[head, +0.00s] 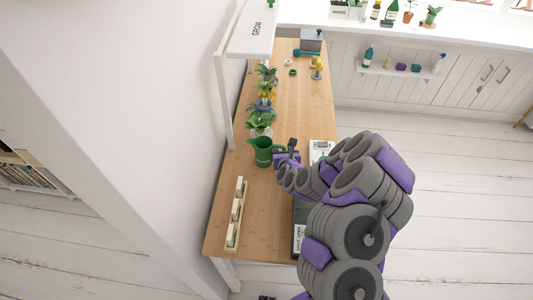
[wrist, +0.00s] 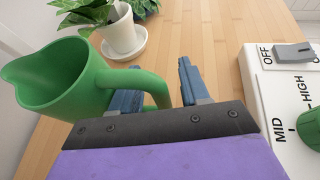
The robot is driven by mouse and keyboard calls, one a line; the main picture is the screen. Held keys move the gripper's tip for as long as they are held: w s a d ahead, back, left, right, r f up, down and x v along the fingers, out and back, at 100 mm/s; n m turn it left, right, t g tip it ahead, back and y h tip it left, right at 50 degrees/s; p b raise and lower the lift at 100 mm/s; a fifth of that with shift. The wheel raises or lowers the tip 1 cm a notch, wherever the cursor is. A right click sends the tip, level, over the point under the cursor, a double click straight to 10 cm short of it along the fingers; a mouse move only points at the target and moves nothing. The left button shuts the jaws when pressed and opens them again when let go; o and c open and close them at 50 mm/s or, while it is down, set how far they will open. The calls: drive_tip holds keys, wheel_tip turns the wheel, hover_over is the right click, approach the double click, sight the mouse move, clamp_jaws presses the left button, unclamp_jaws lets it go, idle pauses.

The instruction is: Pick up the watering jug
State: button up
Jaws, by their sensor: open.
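The green watering jug (head: 263,152) stands upright on the wooden desk (head: 290,215), near its left side. In the wrist view the jug (wrist: 60,82) fills the left side, its wide mouth facing up and left. Its handle (wrist: 152,82) curves toward my gripper (wrist: 160,68). My gripper is open, with one blue-grey finger on each side of the handle. I cannot tell whether either finger touches it. In the head view my gripper (head: 291,148) is just right of the jug. The lower handle is partly hidden by the gripper.
Potted plants (head: 265,100) stand in a row behind the jug; a white pot (wrist: 120,36) is close in the wrist view. A white control panel (wrist: 262,110) with a green knob lies to the right. A cream rack (head: 236,213) stands at front left.

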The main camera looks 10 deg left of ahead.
drive_tip(key=shift+c, duration=0.3)
clamp_jaws()
idle(0.3)
